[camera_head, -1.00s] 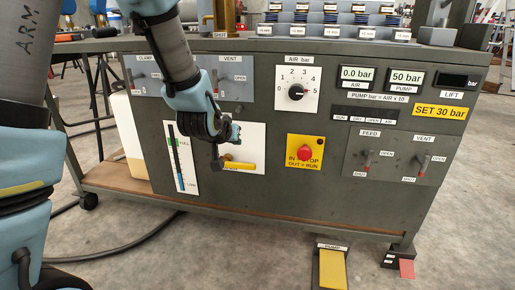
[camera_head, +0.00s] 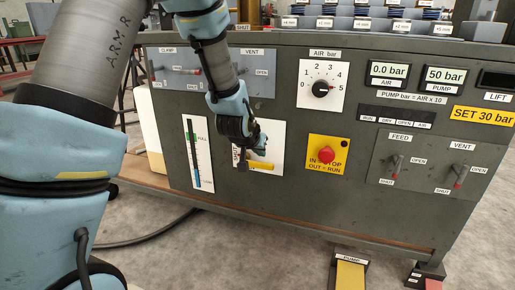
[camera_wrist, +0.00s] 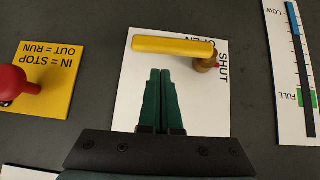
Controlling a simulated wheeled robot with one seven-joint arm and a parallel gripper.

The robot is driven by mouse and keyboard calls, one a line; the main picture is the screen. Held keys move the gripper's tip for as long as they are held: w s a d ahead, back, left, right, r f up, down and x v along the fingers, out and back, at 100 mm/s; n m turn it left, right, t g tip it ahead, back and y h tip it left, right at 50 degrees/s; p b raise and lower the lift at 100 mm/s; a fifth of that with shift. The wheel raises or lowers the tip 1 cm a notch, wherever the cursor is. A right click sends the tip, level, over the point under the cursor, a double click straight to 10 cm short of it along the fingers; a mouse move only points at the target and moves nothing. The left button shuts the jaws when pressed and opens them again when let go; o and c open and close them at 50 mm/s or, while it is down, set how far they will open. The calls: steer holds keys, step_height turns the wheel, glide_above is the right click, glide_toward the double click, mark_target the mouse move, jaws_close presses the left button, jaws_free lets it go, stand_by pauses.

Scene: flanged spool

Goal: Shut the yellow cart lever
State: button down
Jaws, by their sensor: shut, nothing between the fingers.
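The yellow cart lever (camera_head: 260,166) lies horizontal on a white plate on the cart's front panel, pointing right from its brass pivot. It also shows in the wrist view (camera_wrist: 172,45), where the picture is upside down, with the pivot (camera_wrist: 205,63) at its right end. The plate carries the words SHUT and OPEN; the lever lies along the side with OPEN, partly covering that word. My gripper (camera_head: 259,146) is just above the lever in the head view. In the wrist view its dark green fingers (camera_wrist: 160,76) are together and empty, with tips just short of the lever; contact cannot be told.
A red stop button (camera_head: 326,155) on a yellow plate stands right of the lever. A level gauge (camera_head: 198,153) is to its left. Clamp and vent levers (camera_head: 215,71) are above, and an air dial (camera_head: 321,88) above right. A yellow pump pedal (camera_head: 350,274) is on the floor.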

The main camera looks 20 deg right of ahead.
steer(key=shift+f, duration=0.9)
steer(key=shift+f, duration=0.1)
